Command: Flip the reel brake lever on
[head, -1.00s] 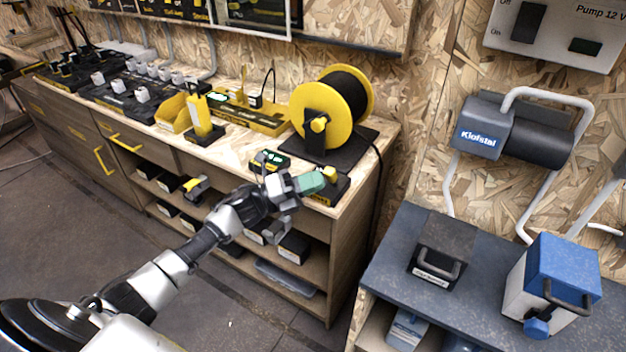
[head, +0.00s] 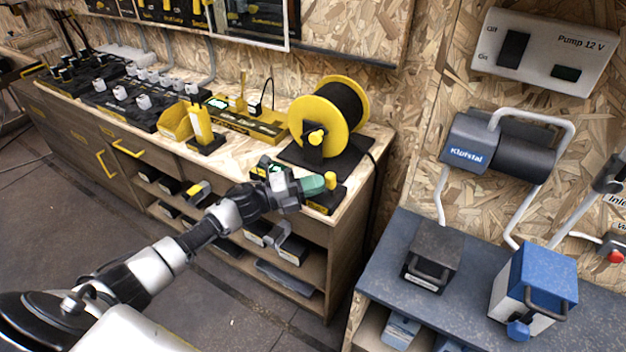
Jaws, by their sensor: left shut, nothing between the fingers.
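A yellow lever (head: 331,180) stands on a small black base (head: 327,203) at the front right corner of the wooden bench, in front of the yellow reel (head: 317,124) with black cable; it looks like the brake lever. My left gripper (head: 316,185), with green fingertips, is shut and empty. Its tips are just left of the yellow lever, very close to it; I cannot tell whether they touch. The gripper partly covers the base and a dark device with a small green display (head: 268,168) behind it. My right gripper is not in view.
The bench top (head: 235,150) holds a yellow tray (head: 245,124), a yellow-and-black tool (head: 201,125) and several black units to the left. A blue-grey table (head: 400,258) on the right carries a black box and a blue-and-white box (head: 535,282). The floor between is clear.

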